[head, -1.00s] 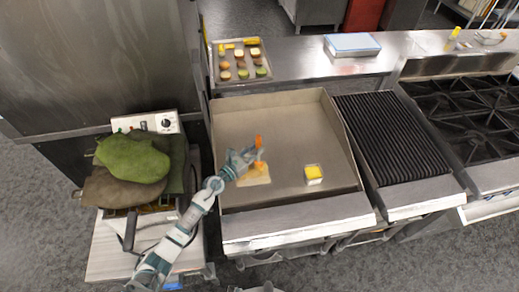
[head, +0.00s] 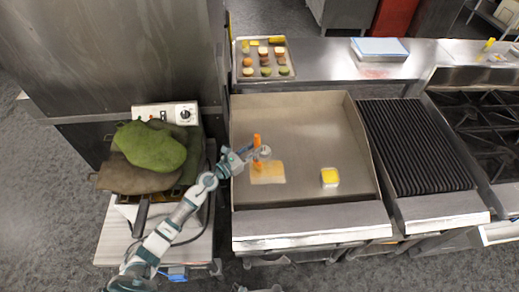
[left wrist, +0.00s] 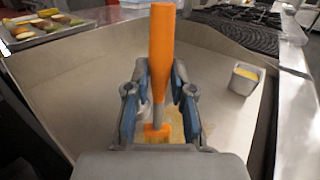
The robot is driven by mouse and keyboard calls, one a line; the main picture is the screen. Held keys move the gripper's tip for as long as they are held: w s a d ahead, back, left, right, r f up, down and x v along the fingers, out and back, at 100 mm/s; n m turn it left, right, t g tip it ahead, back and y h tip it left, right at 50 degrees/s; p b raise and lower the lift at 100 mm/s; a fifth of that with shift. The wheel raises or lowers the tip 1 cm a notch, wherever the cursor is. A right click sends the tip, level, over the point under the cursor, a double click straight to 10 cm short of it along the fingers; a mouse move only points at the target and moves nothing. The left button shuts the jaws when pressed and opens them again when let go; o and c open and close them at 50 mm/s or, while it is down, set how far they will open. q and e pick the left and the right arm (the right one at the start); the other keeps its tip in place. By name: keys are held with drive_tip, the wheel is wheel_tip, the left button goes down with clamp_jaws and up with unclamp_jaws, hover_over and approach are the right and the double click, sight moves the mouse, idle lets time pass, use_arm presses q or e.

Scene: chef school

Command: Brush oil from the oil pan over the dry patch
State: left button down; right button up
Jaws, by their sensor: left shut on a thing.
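My left gripper (head: 254,154) is shut on an orange brush (left wrist: 161,45), held upright over the griddle. The brush also shows in the head view (head: 257,141). Its orange lower end (left wrist: 157,131) is at the pale tan patch (head: 272,174) on the griddle; I cannot tell whether it touches. The gripper hides part of the patch in the left wrist view. The oil pan (head: 330,183), a small square metal pan with yellow oil, stands on the griddle to the right of the patch. My right gripper is not in view.
The flat griddle (head: 300,120) has raised side and back walls. A ribbed grill (head: 415,145) and burners (head: 480,115) lie to the right. A fryer with green and brown cloths (head: 152,146) stands left. A food tray (head: 264,78) sits behind. The griddle's back is clear.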

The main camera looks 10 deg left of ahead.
use_arm(q)
drive_tip(key=shift+w+a+f+b, duration=0.1)
drive_tip(key=shift+w+a+b, duration=0.1)
drive_tip(key=shift+w, duration=0.25)
drive_tip(key=shift+w+a+f+b, duration=0.1)
drive_tip(key=shift+w+b, duration=0.05)
drive_tip(key=shift+w, duration=0.25)
drive_tip(key=shift+d+r, duration=0.15)
drive_tip(key=shift+d, duration=0.25)
drive_tip(key=w+d+p, duration=0.3)
drive_tip(key=d, duration=0.7)
drive_tip(key=shift+r, duration=0.15)
idle(0.8)
drive_tip(key=shift+s+r+p, duration=0.1)
drive_tip(key=shift+p, duration=0.25)
